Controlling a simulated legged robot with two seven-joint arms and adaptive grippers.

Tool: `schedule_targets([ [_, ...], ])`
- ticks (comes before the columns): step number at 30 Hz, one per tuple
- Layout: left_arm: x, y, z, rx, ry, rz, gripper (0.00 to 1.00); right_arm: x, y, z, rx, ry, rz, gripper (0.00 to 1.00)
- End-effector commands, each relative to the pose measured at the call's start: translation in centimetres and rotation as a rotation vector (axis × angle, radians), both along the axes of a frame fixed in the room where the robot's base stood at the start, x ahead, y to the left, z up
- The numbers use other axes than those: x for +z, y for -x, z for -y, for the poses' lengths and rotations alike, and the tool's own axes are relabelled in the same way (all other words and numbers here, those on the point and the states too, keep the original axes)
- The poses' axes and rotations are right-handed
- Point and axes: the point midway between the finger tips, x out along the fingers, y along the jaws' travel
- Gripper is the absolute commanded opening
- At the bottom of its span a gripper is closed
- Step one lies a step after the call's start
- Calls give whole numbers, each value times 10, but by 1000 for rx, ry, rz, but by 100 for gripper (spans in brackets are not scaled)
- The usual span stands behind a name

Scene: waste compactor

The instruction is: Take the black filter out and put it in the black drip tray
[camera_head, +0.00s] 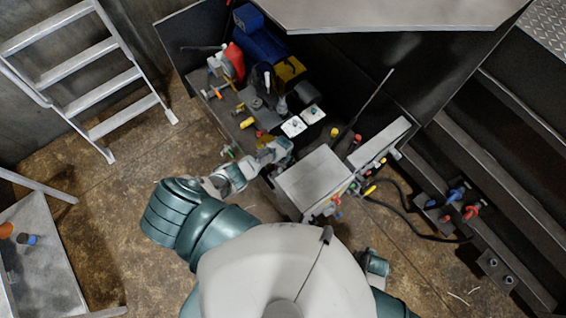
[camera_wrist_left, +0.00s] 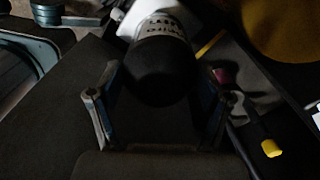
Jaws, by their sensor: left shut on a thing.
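The black filter (camera_wrist_left: 160,72) is a dark cylinder with a rounded black end and a pale band with lettering. In the left wrist view it sits between the two fingers of my left gripper (camera_wrist_left: 160,105), which is shut on it. In the head view my left gripper (camera_head: 276,150) is low among the machine parts, at the near edge of the open compartment. I cannot make out the filter clearly in the head view. I cannot pick out the black drip tray for certain in either view. My right gripper is not in view.
The compartment holds a blue motor (camera_head: 258,42), a red part (camera_head: 233,62) and white blocks (camera_head: 293,126). A grey box (camera_head: 314,178) stands right of my left gripper. A raised metal lid (camera_head: 390,12) overhangs the back. A ladder (camera_head: 88,80) and a table (camera_head: 38,260) stand left.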

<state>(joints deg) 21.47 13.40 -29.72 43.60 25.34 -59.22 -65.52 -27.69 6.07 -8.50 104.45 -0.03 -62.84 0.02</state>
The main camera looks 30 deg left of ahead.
Motion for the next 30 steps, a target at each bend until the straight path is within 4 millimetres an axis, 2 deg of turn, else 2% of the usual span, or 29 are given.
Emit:
schedule_targets([
  [11, 3, -1, 0, 0, 0, 2, 36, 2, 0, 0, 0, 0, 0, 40],
  [30, 31, -1, 0, 0, 1, 2, 36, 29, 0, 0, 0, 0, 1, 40],
])
